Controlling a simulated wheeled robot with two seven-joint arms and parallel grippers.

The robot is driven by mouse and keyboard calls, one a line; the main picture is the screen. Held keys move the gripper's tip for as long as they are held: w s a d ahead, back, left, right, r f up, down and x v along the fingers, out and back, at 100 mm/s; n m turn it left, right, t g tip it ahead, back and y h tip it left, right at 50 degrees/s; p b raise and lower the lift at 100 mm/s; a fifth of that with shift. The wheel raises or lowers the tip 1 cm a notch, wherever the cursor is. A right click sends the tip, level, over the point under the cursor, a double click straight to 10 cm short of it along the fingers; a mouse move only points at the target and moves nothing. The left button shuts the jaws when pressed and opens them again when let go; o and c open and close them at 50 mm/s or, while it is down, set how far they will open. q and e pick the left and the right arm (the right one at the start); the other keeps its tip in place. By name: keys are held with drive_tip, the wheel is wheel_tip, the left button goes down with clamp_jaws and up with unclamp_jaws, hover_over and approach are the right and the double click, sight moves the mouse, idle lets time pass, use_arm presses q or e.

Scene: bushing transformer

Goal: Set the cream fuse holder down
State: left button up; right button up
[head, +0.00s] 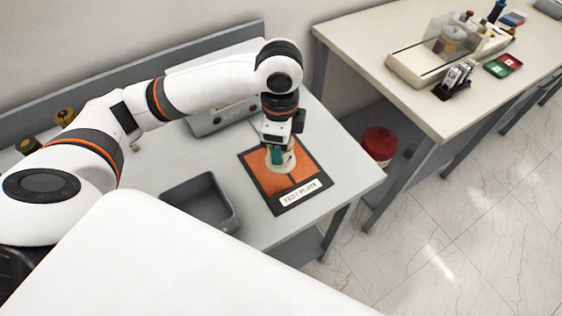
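The cream fuse holder (285,164) is a small round pale piece at the upper middle of the orange test plate (300,187). It is in contact with the plate or just above it; I cannot tell which. My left gripper (277,153) points down over it, with a teal part showing at the fingers beside the holder. The fingers are small and partly hidden, so whether they grip the holder is unclear. My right gripper is out of view.
A grey empty tray (201,203) stands left of the plate on the light table (255,232). A grey instrument box (212,119) is behind my arm. A second bench (372,42) with equipment is at right, and a red container (379,143) sits below it.

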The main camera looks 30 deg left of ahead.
use_arm(q)
drive_tip(key=m, duration=0.2)
drive_tip(key=w+m, duration=0.1)
drive_tip(key=m, duration=0.2)
drive_tip(key=shift+a+r, duration=0.15)
drive_tip(key=shift+a, duration=0.05)
drive_tip(key=m, duration=0.4)
drive_tip(key=w+m, duration=0.1)
drive_tip(key=m, duration=0.1)
drive_tip(key=shift+w+a+r, duration=0.1)
drive_tip(key=shift+a+r, duration=0.1)
drive_tip(key=shift+a, duration=0.1)
drive_tip(key=f+m+p, duration=0.1)
drive_tip(key=f+m, duration=0.2)
drive_tip(key=m, duration=0.1)
drive_tip(key=w+f+m+p, duration=0.1)
drive_tip(key=f+m, duration=0.1)
drive_tip(key=m, duration=0.2)
drive_tip(key=w+a+f+m+p, duration=0.1)
drive_tip(key=f+m, duration=0.2)
drive_tip(key=m, duration=0.1)
drive_tip(key=shift+w+f, duration=0.1)
drive_tip(key=shift+f, duration=0.2)
drive_tip(key=shift+a+f, duration=0.1)
drive_tip(key=shift+f, duration=0.3)
drive_tip(key=o, duration=1.1)
drive_tip(key=shift+f, duration=0.1)
